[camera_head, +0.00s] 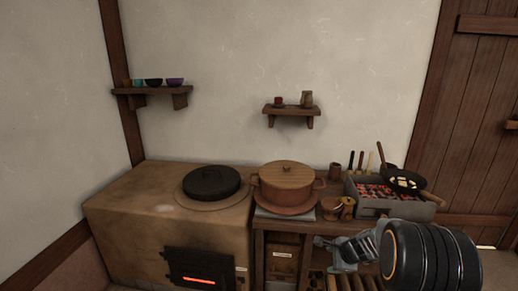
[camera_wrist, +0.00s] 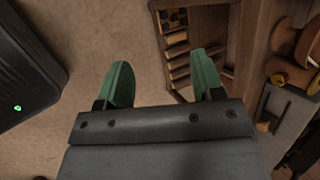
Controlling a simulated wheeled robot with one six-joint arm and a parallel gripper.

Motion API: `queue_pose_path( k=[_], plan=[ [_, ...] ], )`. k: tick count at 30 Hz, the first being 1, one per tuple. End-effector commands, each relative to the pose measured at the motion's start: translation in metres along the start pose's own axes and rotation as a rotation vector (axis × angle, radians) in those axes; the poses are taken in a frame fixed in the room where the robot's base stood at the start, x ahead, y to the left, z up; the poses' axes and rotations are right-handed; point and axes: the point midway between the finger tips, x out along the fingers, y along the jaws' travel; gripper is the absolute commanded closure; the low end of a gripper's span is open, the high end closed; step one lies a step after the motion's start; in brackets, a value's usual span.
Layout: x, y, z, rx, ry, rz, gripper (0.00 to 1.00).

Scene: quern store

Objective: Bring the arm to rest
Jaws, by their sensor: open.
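My gripper (camera_head: 318,241) is at the lower right of the head view, in front of the wooden counter, with my dark forearm behind it. In the wrist view its two green fingers (camera_wrist: 161,85) stand apart with nothing between them. Below the fingers I see the floor and part of an open shelf.
A clay stove (camera_head: 120,215) with a black lid (camera_head: 211,181) stands left. A lidded pot (camera_head: 287,185) sits on the counter. A grill with glowing coals (camera_head: 372,190) holds a pan (camera_head: 405,181) at right. Floor (camera_wrist: 85,20) near the gripper is clear.

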Motion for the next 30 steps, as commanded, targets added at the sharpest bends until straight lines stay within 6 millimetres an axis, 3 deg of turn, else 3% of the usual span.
queue_pose_path(
  k=[1, 6, 10, 15, 21, 30],
  plan=[
    [-0.049, -0.011, 0.034, -0.140, -0.014, 0.011, 0.39],
    [-0.162, 0.000, 0.112, -0.639, -0.037, 0.085, 0.39],
    [-0.239, 0.023, 0.151, -1.003, -0.030, 0.153, 0.39],
    [-0.311, 0.053, 0.173, -1.368, 0.004, 0.240, 0.39],
    [-0.354, 0.075, 0.177, -1.614, 0.045, 0.315, 0.39],
    [-0.364, 0.082, 0.177, -1.677, 0.058, 0.339, 0.39]
  ],
)
